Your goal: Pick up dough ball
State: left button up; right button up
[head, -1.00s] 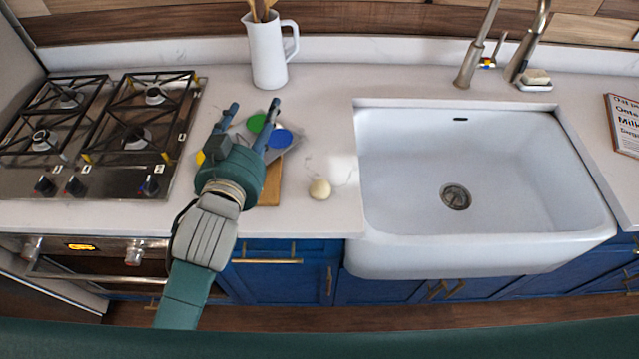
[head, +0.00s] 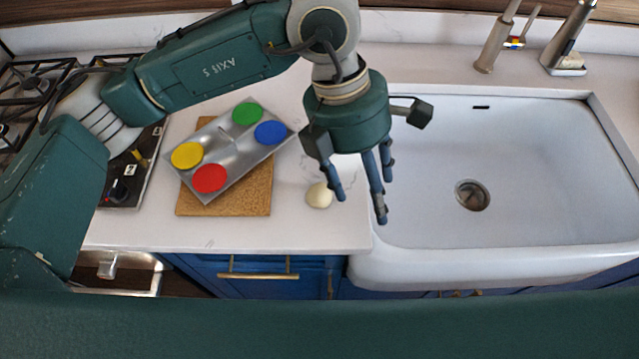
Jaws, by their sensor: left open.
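The dough ball (head: 319,195) is small, round and cream coloured. It sits on the white counter between the cork board and the sink, in the head view. My left gripper (head: 362,200) points down over the counter beside the sink's left edge, with its fingers apart and nothing between them. One finger overlaps the right side of the ball in the picture; I cannot tell whether it touches. My right gripper is not in view.
A metal tray (head: 222,157) with red, yellow, green and blue discs lies tilted across a cork board (head: 255,192). The white sink (head: 520,170) is on the right, with a faucet (head: 497,40) behind it. A gas stove (head: 125,180) is at the left, partly hidden by my arm.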

pick_arm(q)
jog(key=w+a+t+y, duration=0.2)
jog(key=w+a+y, duration=0.1)
jog(key=w+a, duration=0.35)
jog(key=p, duration=0.1)
send_over(320, 190)
jog(key=shift+n, duration=0.4)
jog(key=f, duration=0.5)
jog(key=shift+s+d, duration=0.15)
jog(key=shift+d, duration=0.15)
jog(key=f+p, duration=0.2)
jog(key=f, duration=0.1)
jog(key=f+p, duration=0.1)
jog(key=f, duration=0.1)
jog(key=shift+a, duration=0.4)
jog(key=shift+f, duration=0.4)
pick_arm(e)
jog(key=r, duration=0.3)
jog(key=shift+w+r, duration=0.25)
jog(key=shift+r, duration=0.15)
pick_arm(q)
jog(key=c, duration=1.2)
